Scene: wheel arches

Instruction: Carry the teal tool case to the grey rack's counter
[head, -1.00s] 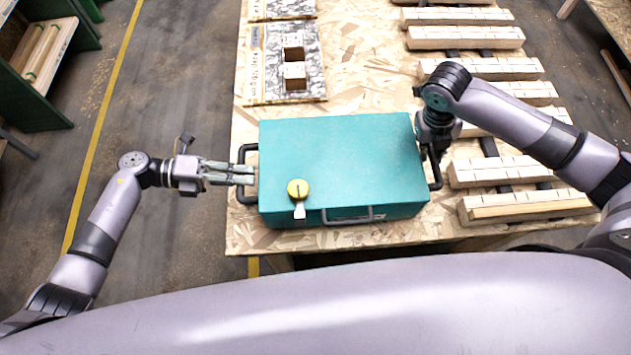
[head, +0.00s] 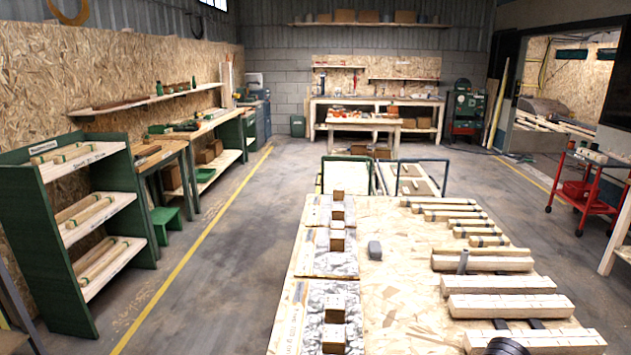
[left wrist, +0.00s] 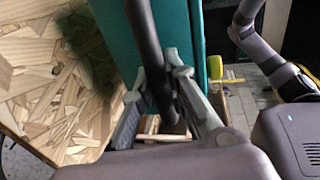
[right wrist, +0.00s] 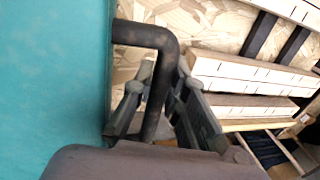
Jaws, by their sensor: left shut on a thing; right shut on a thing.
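The teal tool case (left wrist: 178,30) shows in part in the left wrist view; its flat teal side (right wrist: 50,80) fills the left of the right wrist view. My left gripper (left wrist: 155,84) is shut on a black bar handle (left wrist: 148,45) at one end of the case. My right gripper (right wrist: 162,82) is shut on the black handle (right wrist: 150,35) at the other end. The case is out of the head view. Whether it rests on the wood-chip table (head: 400,290) or hangs just above it, I cannot tell. I cannot pick out a grey rack with certainty.
The table carries timber stacks (head: 497,283) on its right and small wooden blocks (head: 337,240) on its left. A green shelf rack (head: 85,215) stands at the left, a workbench (head: 375,105) at the back, a red trolley (head: 590,190) at the right. The left aisle floor is clear.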

